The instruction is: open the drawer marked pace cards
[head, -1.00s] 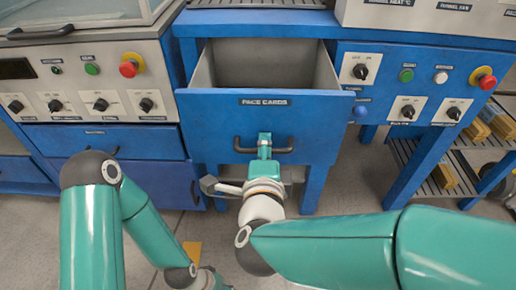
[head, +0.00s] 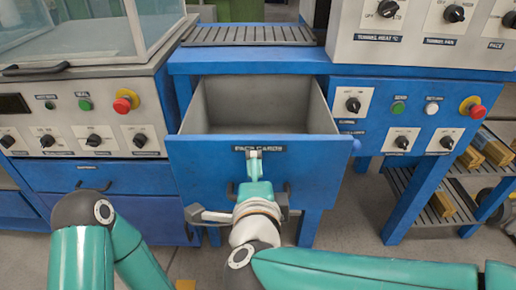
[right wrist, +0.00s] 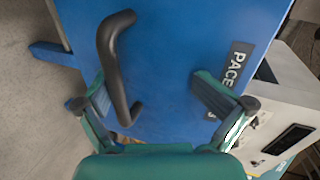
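The blue drawer marked PACE CARDS (head: 210,165) stands pulled out, and its grey empty-looking inside shows from above. Its dark bar handle (right wrist: 116,68) shows whole in the right wrist view; in the head view my right gripper (head: 254,172) covers its middle. In the right wrist view my right gripper (right wrist: 155,95) is open, its fingers wide apart in front of the drawer face. The handle lies between them, close to the left finger; the other finger is beside the label. Whether any finger touches is unclear. My left gripper is out of view.
A slatted shelf (head: 425,205) with wooden blocks is at the lower right. A glass-sided box (head: 100,40) is at the upper left.

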